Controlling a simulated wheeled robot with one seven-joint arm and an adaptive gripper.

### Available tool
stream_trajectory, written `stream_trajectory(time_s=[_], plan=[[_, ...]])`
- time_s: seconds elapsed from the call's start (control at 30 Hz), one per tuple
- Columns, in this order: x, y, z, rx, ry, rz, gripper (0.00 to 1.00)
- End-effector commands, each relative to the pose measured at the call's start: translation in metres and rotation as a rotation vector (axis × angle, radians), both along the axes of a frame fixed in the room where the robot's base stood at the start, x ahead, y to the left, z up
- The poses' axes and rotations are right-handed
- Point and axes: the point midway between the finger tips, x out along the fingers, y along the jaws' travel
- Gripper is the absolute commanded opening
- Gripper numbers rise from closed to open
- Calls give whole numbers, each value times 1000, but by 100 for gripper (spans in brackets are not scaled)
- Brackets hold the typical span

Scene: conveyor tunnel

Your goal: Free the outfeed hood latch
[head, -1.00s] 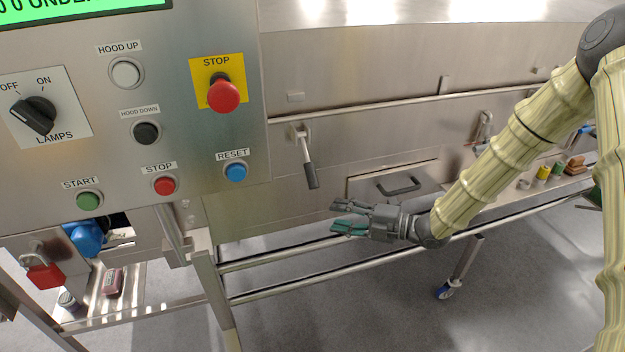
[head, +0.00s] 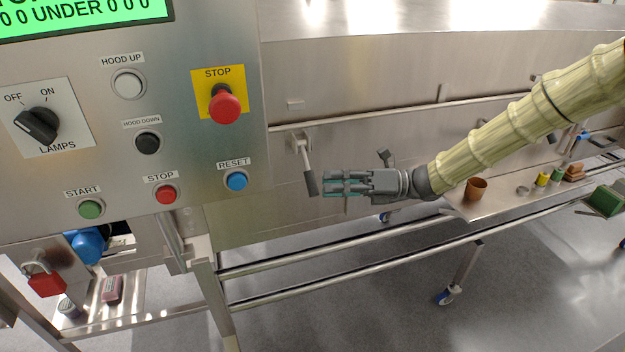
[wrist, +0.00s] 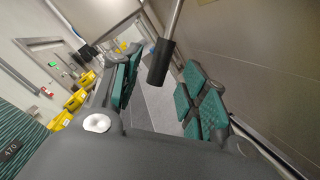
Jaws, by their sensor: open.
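The outfeed hood latch is a metal lever (head: 304,152) with a dark grip (head: 311,183). It hangs down, slightly tilted, from a bracket on the steel hood side, just right of the control panel. My gripper (head: 327,186) is open, with its fingertips just right of the grip in the head view. In the wrist view, the dark grip (wrist: 159,62) appears between the two spread, green-padded fingers (wrist: 165,95), toward their tips. I see no clear contact. My gripper hides part of the hood side behind it.
The control panel (head: 205,140) with its red stop button (head: 225,106) stands close left of the latch. A long rail (head: 380,112) runs along the hood. A shelf at right holds a brown cup (head: 476,189). A red padlock (head: 46,284) hangs at lower left.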

Motion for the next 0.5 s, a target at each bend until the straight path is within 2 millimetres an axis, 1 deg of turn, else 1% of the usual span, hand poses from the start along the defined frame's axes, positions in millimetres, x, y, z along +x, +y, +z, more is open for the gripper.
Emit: stream_trajectory(time_s=[0.03, 0.2, 0.33, 0.5], plan=[[0, 9, 3, 0, 2, 1, 43], [-1, 33, 2, 0, 2, 1, 43], [0, 44, 1, 1, 2, -1, 43], [0, 51, 0, 1, 1, -1, 43]])
